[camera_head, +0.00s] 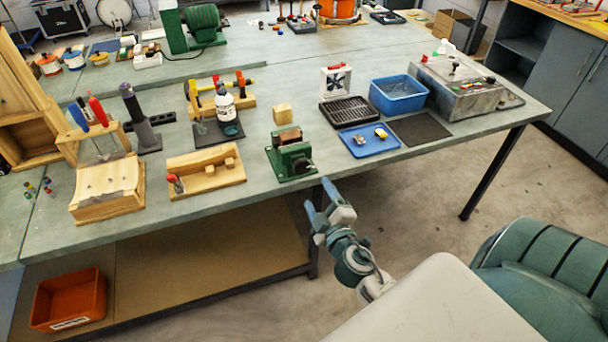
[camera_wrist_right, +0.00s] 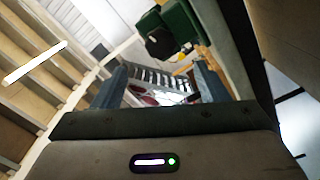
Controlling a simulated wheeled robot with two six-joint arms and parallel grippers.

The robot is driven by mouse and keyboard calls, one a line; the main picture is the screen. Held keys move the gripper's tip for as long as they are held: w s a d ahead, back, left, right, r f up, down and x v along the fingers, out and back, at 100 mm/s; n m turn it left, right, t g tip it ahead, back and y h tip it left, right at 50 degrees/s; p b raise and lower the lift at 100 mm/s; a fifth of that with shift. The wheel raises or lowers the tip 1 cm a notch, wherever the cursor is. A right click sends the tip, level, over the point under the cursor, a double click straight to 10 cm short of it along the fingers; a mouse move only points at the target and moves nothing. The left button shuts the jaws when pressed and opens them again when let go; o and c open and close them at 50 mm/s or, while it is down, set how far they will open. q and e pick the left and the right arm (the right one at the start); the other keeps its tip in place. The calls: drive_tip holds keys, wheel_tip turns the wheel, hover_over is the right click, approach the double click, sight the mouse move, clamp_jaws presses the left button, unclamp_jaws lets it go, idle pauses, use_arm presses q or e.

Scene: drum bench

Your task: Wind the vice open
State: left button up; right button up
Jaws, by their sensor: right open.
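The small green vice (camera_head: 291,158) stands near the front edge of the bench in the head view. A wooden or brown block shows at its jaws, and a dark round part faces the front right. I cannot tell how far its jaws are apart. My right gripper (camera_head: 322,198) is open and empty, in front of the bench edge, below and to the right of the vice. In the right wrist view, my right gripper's fingers (camera_wrist_right: 160,88) stand apart with nothing between them; a green shape, likely the vice (camera_wrist_right: 185,25), shows beyond them. My left gripper is not in view.
Left of the vice lies a wooden fixture (camera_head: 207,171). Right of it are a blue tray (camera_head: 369,146) with small parts, a black grate (camera_head: 350,112) and a blue bin (camera_head: 398,94). A small wooden cube (camera_head: 282,113) stands behind.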

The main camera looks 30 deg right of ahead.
sight(303, 170)
drive_tip(key=w+m+p, duration=0.1)
drive_tip(key=w+m, duration=0.2)
drive_tip(key=m, duration=0.1)
drive_tip(key=w+d+m, duration=0.1)
drive_tip(key=w+m, duration=0.2)
drive_tip(key=m, duration=0.1)
drive_tip(key=w+d+m+p, duration=0.1)
drive_tip(key=w+m, duration=0.2)
drive_tip(key=shift+w+d+f+m+p, duration=0.1)
drive_tip(key=shift+w+m+p, duration=0.25)
drive_tip(key=shift+m, duration=0.05)
drive_tip(key=shift+w+f, duration=0.1)
drive_tip(key=shift+w, duration=0.2)
drive_tip(key=shift+c, duration=0.5)
drive_tip(key=c, duration=0.9)
drive_tip(key=shift+n, duration=0.4)
